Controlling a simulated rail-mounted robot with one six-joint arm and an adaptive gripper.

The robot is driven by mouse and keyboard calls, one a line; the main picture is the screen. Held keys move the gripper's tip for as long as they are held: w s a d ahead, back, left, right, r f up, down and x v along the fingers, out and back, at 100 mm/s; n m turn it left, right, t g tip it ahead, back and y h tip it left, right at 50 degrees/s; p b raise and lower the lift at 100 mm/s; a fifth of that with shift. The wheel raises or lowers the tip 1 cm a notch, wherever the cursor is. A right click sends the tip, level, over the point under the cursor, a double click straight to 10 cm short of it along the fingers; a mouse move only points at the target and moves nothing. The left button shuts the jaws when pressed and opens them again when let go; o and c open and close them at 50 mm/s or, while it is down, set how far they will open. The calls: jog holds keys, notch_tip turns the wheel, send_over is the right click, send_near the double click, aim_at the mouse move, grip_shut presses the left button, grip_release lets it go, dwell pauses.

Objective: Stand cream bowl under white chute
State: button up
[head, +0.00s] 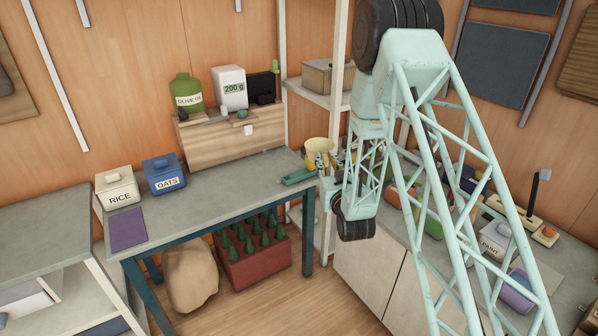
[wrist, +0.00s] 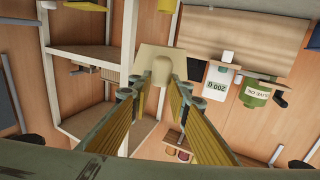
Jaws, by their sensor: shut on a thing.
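The cream bowl (head: 318,145) is held by my gripper (head: 325,163) near the right back end of the grey workbench, in front of the shelf posts. In the wrist view the bowl (wrist: 160,62) sits between the far tips of my gripper (wrist: 158,85), which is shut on it. Its height above the bench is hard to tell. The small white chute (head: 248,130) sticks out of the front of a wooden box, left of the bowl and apart from it. It also shows in the wrist view (wrist: 227,56).
The wooden box (head: 210,150) carries an olive oil jug (head: 187,92) and a white 200 g unit (head: 229,88). A green bar (head: 298,177) lies near the bench's right end. Rice (head: 117,188) and oats (head: 164,174) jars stand left. The bench middle is clear.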

jog(key=d+r+m+h, duration=0.1)
jog(key=d+r, duration=0.3)
jog(key=d, duration=0.5)
jog(key=d+r+m+h, duration=0.1)
jog(key=d+r+h, duration=0.2)
jog(key=d, duration=0.7)
jog(key=shift+d+r+m+t, duration=0.2)
jog(key=shift+r+m+t, duration=0.15)
jog(key=shift+r, duration=0.3)
jog(key=shift+w, duration=0.1)
